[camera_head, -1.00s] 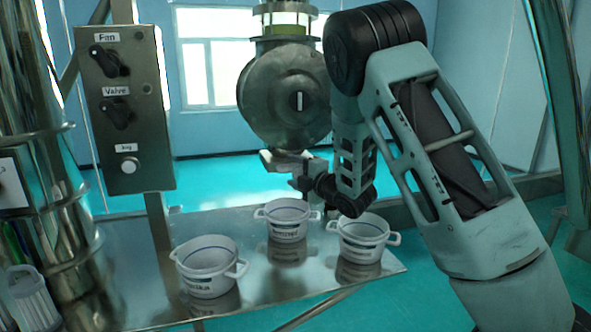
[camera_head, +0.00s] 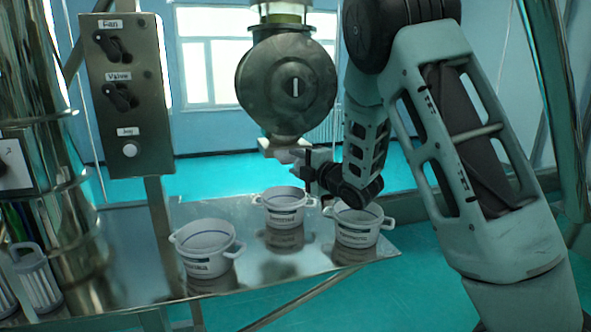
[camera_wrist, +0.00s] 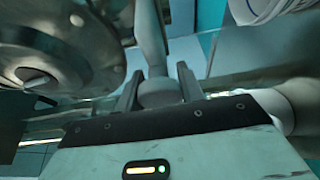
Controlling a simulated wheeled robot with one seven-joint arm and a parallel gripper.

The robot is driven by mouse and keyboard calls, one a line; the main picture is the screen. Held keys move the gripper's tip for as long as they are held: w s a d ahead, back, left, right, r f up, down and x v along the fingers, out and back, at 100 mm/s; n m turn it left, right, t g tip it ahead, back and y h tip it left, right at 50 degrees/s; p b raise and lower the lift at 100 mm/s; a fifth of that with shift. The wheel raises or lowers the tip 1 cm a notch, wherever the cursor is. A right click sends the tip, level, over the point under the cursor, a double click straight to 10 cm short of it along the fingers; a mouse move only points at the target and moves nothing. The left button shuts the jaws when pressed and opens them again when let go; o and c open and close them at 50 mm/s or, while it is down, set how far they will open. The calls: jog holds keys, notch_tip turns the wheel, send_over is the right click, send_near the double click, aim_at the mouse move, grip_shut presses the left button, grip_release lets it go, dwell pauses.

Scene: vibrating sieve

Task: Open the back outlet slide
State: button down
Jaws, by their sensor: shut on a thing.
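A round metal housing (camera_head: 288,88) hangs over the table, with a small light-coloured outlet (camera_head: 282,145) at its bottom. My gripper (camera_head: 303,168) is just below and right of that outlet. In the wrist view my two dark fingers (camera_wrist: 159,90) are shut around a rounded grey handle (camera_wrist: 158,93), which joins a grey bar (camera_wrist: 150,40) running away between them. I take this to be the slide's handle. How far the slide stands out cannot be told, since my gripper covers part of it.
Three white two-handled pots stand on the metal table (camera_head: 225,275): left (camera_head: 206,262), middle (camera_head: 282,216) and right (camera_head: 357,240), the latter close under my wrist. A control box (camera_head: 127,100) with two knobs and a button stands at left. A shiny column (camera_head: 75,240) is at far left.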

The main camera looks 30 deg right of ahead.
jog(key=shift+s+a, duration=0.15)
jog(key=shift+s, duration=0.6)
jog(key=c, duration=0.9)
grip_release()
jog(key=shift+s+b, duration=0.1)
jog(key=shift+b, duration=0.2)
